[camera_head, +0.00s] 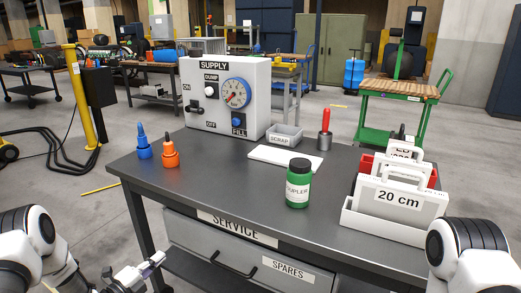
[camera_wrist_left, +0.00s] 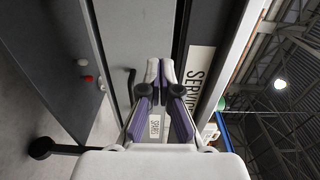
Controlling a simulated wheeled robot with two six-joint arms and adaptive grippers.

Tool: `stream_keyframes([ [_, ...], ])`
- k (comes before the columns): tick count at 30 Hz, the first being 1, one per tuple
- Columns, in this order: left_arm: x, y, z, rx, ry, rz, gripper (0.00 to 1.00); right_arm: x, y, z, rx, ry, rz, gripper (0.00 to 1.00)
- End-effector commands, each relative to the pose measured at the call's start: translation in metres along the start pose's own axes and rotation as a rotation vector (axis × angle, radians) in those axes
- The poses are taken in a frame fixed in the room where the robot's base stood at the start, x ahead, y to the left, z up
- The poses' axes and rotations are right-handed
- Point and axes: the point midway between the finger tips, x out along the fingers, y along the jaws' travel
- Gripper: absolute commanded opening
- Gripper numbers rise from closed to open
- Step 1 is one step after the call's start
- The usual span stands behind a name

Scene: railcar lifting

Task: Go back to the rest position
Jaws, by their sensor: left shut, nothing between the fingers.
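My left gripper (camera_head: 157,260) is shut and empty, low in front of the dark workbench (camera_head: 225,180), near the left side of its grey drawer front. In the left wrist view my left gripper (camera_wrist_left: 160,70) has its fingertips together, with the drawer front (camera_wrist_left: 150,25) and the SERVICE label (camera_wrist_left: 196,70) beyond it. It appears apart from the bench. A white and black link of my right arm shows at the lower right of the head view, but my right gripper is out of view.
On the bench stand the supply box (camera_head: 228,95), blue bottle (camera_head: 143,142), orange bottle (camera_head: 170,152), green jar (camera_head: 298,185), white pad (camera_head: 285,156), scrap bin (camera_head: 285,134), red-handled cylinder (camera_head: 325,140) and a rack of white plates (camera_head: 398,195). A yellow post (camera_head: 85,100) stands left.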

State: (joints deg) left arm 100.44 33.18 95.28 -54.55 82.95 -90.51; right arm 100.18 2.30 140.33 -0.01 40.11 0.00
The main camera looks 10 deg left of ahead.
Motion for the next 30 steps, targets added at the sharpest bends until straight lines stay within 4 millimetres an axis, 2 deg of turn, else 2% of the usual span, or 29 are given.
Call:
stream_keyframes([
  [1, 0.011, -0.019, -0.021, 0.0, 0.043, 0.008, 0.0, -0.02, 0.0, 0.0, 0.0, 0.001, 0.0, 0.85],
  [2, 0.015, -0.024, -0.038, -0.012, 0.07, 0.023, 0.0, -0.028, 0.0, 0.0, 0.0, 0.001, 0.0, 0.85],
  [3, 0.019, -0.029, -0.068, -0.041, 0.098, 0.063, 0.0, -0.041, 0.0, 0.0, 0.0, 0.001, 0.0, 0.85],
  [5, 0.013, -0.022, -0.12, -0.147, 0.102, 0.211, 0.0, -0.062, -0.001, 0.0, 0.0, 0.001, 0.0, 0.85],
  [6, -0.002, -0.008, -0.151, -0.275, 0.068, 0.351, 0.0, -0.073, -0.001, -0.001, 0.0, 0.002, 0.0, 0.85],
  [8, -0.038, 0.016, -0.189, -0.486, -0.034, 0.57, 0.0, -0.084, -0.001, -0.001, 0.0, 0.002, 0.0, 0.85],
  [9, -0.068, 0.029, -0.207, -0.62, -0.133, 0.705, 0.0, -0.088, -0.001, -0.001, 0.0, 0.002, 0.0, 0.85],
  [11, -0.118, 0.044, -0.227, -0.808, -0.321, 0.882, 0.0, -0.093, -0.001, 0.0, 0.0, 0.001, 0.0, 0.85],
  [12, -0.153, 0.051, -0.237, -0.925, -0.473, 0.977, 0.0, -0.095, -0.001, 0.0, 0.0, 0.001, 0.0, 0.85],
  [14, -0.204, 0.057, -0.246, -1.083, -0.729, 1.077, 0.0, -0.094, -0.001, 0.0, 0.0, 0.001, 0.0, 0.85],
  [15, -0.236, 0.059, -0.25, -1.181, -0.914, 1.11, 0.0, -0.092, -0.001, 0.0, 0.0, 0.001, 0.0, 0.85],
  [16, -0.257, 0.059, -0.251, -1.252, -1.055, 1.114, 0.0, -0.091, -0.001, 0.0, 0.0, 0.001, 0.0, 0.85],
  [18, -0.287, 0.056, -0.252, -1.382, -1.315, 1.077, 0.0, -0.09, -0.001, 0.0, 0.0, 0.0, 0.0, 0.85],
  [22, -0.296, 0.057, -0.253, -1.503, -1.493, 0.999, 0.0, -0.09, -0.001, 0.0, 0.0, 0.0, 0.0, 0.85],
  [30, -0.296, 0.057, -0.253, -1.516, -1.504, 0.988, 0.0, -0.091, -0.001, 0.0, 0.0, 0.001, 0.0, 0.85],
])
